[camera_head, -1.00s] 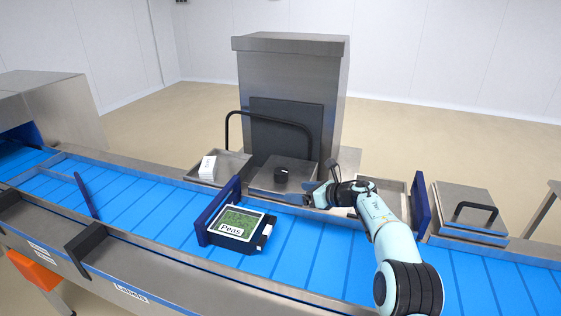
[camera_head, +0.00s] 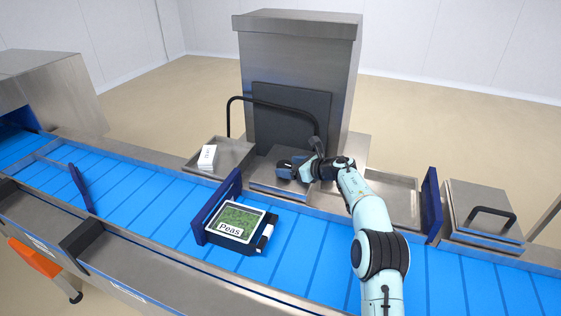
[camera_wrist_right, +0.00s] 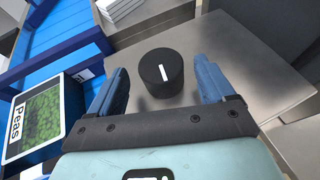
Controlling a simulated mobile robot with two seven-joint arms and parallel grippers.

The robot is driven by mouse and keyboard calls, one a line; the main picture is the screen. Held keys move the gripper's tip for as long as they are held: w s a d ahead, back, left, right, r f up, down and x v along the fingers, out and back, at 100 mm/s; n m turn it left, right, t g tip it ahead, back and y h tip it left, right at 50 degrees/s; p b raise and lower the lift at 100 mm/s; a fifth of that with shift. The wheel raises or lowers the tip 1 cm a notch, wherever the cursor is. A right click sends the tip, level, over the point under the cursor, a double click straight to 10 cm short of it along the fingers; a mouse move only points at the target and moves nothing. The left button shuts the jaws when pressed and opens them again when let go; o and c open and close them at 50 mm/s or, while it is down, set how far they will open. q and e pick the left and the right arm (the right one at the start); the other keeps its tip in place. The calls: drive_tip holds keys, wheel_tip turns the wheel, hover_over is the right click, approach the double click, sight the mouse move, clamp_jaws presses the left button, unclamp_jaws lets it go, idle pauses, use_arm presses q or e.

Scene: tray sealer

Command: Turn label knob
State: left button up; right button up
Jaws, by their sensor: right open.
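The label knob (camera_wrist_right: 161,72) is a black round knob with a white line on top, standing on a steel plate (camera_wrist_right: 215,40). In the right wrist view it sits between and just beyond the fingertips of my right gripper (camera_wrist_right: 160,85), which is open with blue fingers to either side. I see no clear contact with the knob. In the head view my right gripper (camera_head: 290,168) is over the steel plate, and it hides the knob. My left gripper is not in view.
A tray labelled Peas (camera_head: 239,224) lies on the blue conveyor (camera_head: 320,240) beside a dark blue divider (camera_head: 217,207). A stack of white labels (camera_head: 207,157) sits in a steel bin left of the plate. A black bar handle (camera_head: 275,102) arches behind.

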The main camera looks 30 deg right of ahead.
sight(280, 165)
drive_tip(key=p+x, duration=0.1)
drive_tip(key=x, duration=0.3)
drive_tip(key=shift+w+r, duration=0.15)
drive_tip(key=shift+w+a+f+p, duration=0.15)
drive_tip(key=shift+w+f+p, duration=0.2)
drive_tip(key=shift+p, duration=0.05)
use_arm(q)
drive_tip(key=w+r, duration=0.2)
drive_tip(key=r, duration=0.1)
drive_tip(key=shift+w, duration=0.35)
use_arm(e)
drive_tip(key=shift+s, duration=0.1)
drive_tip(key=c, duration=1)
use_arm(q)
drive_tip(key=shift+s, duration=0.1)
use_arm(e)
drive_tip(key=shift+o, duration=0.2)
